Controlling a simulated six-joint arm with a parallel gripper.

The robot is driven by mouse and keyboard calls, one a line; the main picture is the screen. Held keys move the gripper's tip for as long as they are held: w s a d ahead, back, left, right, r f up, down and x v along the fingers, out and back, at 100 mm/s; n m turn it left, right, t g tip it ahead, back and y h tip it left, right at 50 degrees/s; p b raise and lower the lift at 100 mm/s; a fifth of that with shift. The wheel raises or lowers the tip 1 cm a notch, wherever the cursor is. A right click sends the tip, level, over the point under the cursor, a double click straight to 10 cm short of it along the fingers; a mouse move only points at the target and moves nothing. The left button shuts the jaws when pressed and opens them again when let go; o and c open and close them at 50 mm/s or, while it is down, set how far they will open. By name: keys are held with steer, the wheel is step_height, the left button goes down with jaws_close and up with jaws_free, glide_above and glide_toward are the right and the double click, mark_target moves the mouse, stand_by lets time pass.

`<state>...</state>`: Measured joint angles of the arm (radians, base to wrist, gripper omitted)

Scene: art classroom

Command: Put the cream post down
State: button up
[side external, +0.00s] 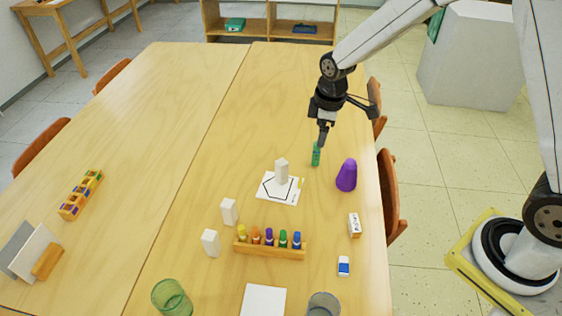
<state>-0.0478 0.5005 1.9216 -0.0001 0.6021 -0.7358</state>
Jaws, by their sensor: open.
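A cream post (281,172) stands upright on a white sheet with a black outline drawn on it (268,197). Two similar pale posts, one (229,212) behind the other (211,243), stand upright on the table to the left of the marker rack. My gripper (322,141) is open, pointing down, to the right of and beyond the post on the sheet, clear of it. A small green cylinder (316,156) is just below the fingertips; I cannot tell whether they touch it.
A wooden rack (270,249) holds several coloured markers. A small white box (354,225) and an eraser (343,266) lie near the right edge. Green (172,298) and grey (323,305) cups stand in front.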

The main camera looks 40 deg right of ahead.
steer(key=s+d+r+m+t, duration=0.1)
steer(key=s+d+r+m, duration=0.1)
steer(key=s+m, duration=0.7)
steer(key=s, duration=0.7)
steer(key=shift+s+r, duration=0.2)
steer(key=shift+o, duration=0.4)
steer(key=shift+w, duration=0.1)
